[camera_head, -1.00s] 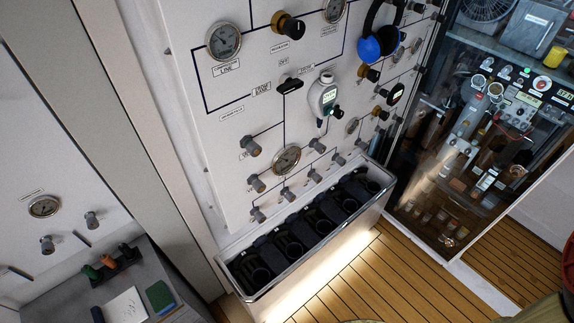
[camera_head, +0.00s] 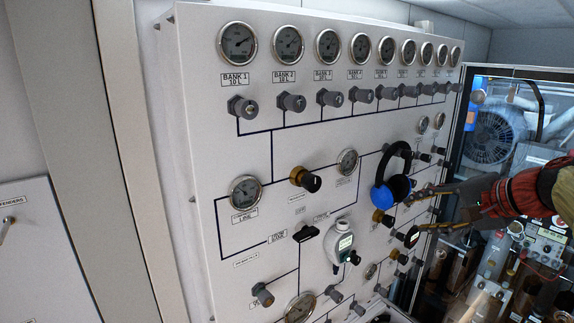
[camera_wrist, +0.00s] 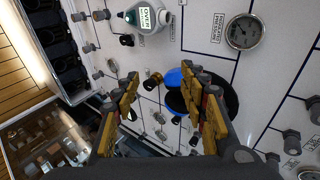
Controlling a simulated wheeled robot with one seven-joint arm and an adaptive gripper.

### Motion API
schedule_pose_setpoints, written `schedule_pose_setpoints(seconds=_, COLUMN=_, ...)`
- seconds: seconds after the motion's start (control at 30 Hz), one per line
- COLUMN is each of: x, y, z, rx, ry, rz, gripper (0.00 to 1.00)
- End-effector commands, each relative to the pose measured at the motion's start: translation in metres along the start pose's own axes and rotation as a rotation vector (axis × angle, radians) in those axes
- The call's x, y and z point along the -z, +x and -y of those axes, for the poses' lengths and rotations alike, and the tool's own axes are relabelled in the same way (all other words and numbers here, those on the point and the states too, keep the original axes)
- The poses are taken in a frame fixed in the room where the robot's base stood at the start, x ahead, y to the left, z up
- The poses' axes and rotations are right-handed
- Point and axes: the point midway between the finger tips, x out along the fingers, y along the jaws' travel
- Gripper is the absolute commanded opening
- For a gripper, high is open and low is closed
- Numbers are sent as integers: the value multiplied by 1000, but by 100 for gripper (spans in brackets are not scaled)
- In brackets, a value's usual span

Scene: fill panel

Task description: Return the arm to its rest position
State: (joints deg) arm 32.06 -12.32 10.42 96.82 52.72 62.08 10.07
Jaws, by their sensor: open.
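My gripper (camera_head: 424,210) is at the right of the head view, in front of the panel's right part. Its two yellow-brown fingers are spread apart with nothing held between them. In the wrist view my gripper (camera_wrist: 165,105) is also open, its fingers pointing toward the panel. My arm reaches in from the right edge of the head view. In the wrist view the headset (camera_wrist: 176,80) shows partly behind the right finger. I cannot tell whether the finger touches it.
The white fill panel (camera_head: 230,150) carries gauges, grey knobs and a white handheld analyser (camera_head: 339,247). Glass doors (camera_head: 540,85) with machinery behind stand at the right. A rack of black cylinder slots (camera_wrist: 48,30) shows in the wrist view.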

Motion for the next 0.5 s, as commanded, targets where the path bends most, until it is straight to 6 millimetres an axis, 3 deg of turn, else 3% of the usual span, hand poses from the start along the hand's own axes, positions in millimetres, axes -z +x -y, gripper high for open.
schedule_pose_setpoints(seconds=0.03, x=-19, y=11, z=-35, rx=-70, ry=-54, rz=2, gripper=43)
schedule_pose_setpoints(seconds=0.1, x=-41, y=20, z=-78, rx=-167, ry=-138, rz=4, gripper=43)
schedule_pose_setpoints(seconds=0.5, x=-177, y=42, z=-326, rx=-608, ry=-770, rz=94, gripper=43)
